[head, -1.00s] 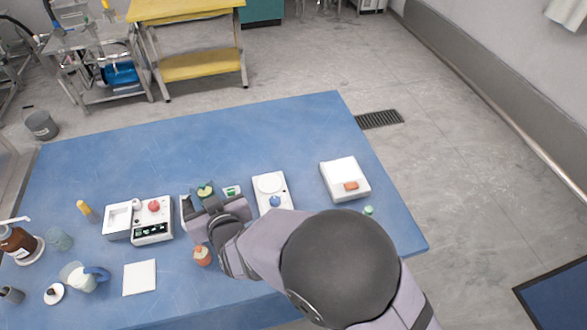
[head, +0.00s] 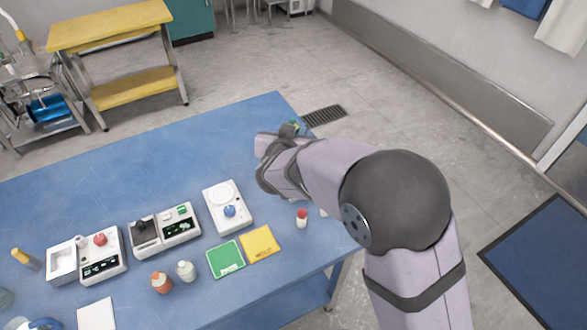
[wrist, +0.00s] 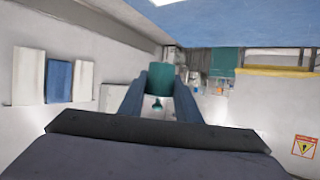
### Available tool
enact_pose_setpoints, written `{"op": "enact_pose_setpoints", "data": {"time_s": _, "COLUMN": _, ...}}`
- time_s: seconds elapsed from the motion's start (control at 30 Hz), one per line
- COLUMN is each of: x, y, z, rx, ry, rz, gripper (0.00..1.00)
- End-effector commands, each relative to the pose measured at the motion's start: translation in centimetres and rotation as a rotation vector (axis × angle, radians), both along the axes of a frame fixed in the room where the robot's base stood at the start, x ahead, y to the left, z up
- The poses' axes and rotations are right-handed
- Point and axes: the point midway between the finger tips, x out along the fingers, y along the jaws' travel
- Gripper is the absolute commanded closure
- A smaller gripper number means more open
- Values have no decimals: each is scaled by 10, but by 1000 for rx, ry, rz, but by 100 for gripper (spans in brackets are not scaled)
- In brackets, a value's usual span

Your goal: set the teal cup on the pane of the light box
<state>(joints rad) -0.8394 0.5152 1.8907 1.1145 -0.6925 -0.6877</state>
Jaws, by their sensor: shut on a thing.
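My gripper (head: 282,133) is over the far right part of the table in the head view, with a small teal and green shape at its tips. In the wrist view the teal cup (wrist: 160,78) is between the two fingers, and my gripper (wrist: 160,92) is shut on it. The white box with an orange button, seen earlier at the table's right, is covered by my arm now; I take it for the light box. Its pane is hidden, so the cup's height over it cannot be told.
On the blue table (head: 120,170) stand a white device with a blue knob (head: 229,211), one with a green knob (head: 182,209) and one with a red knob (head: 99,239). The far left is clear.

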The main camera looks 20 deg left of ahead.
Motion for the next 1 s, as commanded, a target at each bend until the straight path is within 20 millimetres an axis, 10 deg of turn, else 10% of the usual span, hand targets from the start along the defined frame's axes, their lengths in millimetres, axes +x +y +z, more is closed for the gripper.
{"op": "enact_pose_setpoints", "data": {"time_s": 1.0, "x": -3, "y": -4, "z": -72, "rx": -1, "ry": 0, "rz": 36, "gripper": 93}}
